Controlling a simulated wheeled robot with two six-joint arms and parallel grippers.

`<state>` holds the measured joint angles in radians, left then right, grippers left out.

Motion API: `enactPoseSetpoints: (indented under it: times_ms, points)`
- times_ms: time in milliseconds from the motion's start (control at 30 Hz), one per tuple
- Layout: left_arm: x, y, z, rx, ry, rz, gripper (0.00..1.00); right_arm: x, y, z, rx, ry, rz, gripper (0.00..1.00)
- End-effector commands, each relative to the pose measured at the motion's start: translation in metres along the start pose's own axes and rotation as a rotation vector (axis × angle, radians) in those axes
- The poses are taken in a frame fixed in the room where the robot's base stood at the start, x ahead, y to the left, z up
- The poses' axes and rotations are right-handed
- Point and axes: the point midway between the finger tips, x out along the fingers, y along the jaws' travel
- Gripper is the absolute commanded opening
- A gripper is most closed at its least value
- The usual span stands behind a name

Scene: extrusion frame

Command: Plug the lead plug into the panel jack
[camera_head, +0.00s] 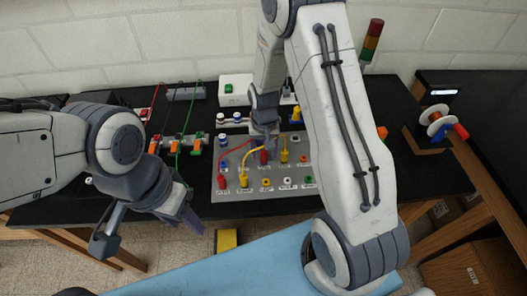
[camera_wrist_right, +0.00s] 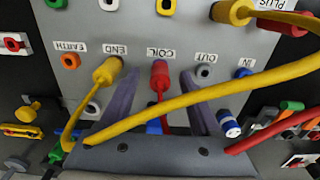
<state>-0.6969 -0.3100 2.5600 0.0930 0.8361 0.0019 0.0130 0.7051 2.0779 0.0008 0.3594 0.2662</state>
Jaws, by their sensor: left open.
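The grey panel (camera_head: 228,205) lies on the black bench with labelled jacks. A red plug (camera_wrist_right: 160,75) on a red lead sits at the COIL jack; it also shows in the head view (camera_head: 264,157). My right gripper (camera_wrist_right: 155,95) reaches down over the panel, its two fingers apart on either side of the red plug, with gaps visible. It shows partly in the head view (camera_head: 264,140). A yellow lead (camera_wrist_right: 200,100) crosses in front of its palm. My left gripper (camera_head: 145,228) is open and empty in front of the bench, left of the panel.
A yellow plug (camera_wrist_right: 108,70) stands at the END jack beside the right gripper. Other red (camera_head: 220,182) and yellow (camera_head: 244,181) plugs stand on the panel. A terminal strip (camera_head: 175,145) with green wires lies left. A spool (camera_head: 437,122) stands right.

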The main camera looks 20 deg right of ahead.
Motion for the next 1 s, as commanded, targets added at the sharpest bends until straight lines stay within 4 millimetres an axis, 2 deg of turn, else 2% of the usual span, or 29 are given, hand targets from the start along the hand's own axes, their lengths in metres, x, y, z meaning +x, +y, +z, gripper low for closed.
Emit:
enactPoseSetpoints:
  times_ms: [267,700,833,1000]
  points:
    - [0.003,0.0,0.0,0.0,0.0,0.0,0.5,-0.008,0.0,-0.001,0.0,0.003,-0.001,0.64]
    - [0.017,-0.001,0.001,0.001,0.0,0.0,0.5,-0.087,0.0,-0.001,0.0,0.005,-0.001,0.64]
    - [0.018,-0.001,0.001,0.001,0.0,0.0,0.5,-0.1,0.0,-0.001,0.0,0.003,-0.001,0.64]
    - [0.018,-0.001,0.001,0.001,0.0,0.0,0.5,-0.105,0.0,0.0,0.0,0.0,0.0,0.64]
